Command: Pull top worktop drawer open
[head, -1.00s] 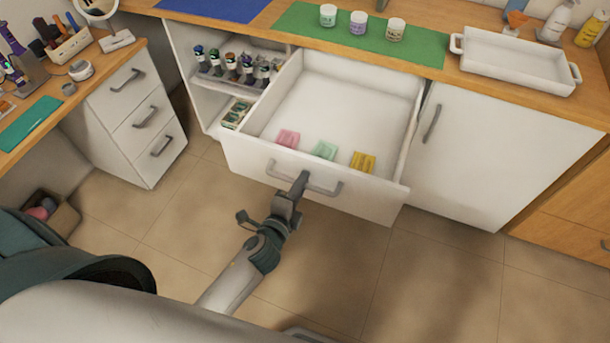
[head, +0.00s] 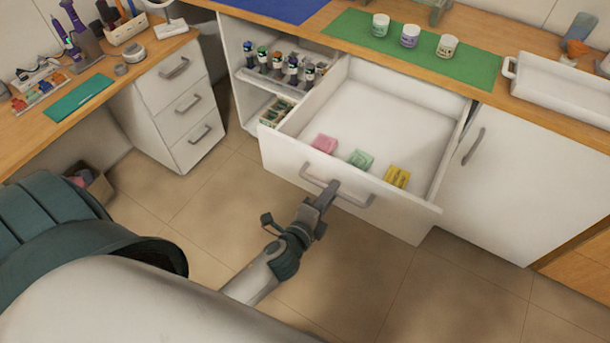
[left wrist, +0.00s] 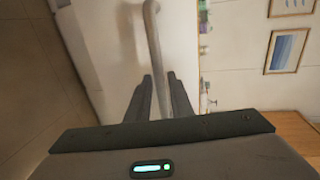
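The white top worktop drawer (head: 390,125) stands far out from the cabinet under the wooden worktop, its inside showing. A pink, a green (head: 361,160) and a yellow (head: 396,177) item lie in it near the front. Its grey bar handle (head: 357,199) is on the drawer front. My right gripper is not in view.
A cabinet door (head: 510,185) is shut to the right of the drawer. An open shelf with bottles (head: 285,68) is to the left. A white drawer unit (head: 180,105) stands further left. Jars (head: 410,37) and a white tray (head: 560,88) are on the worktop. Tiled floor lies clear before the drawer.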

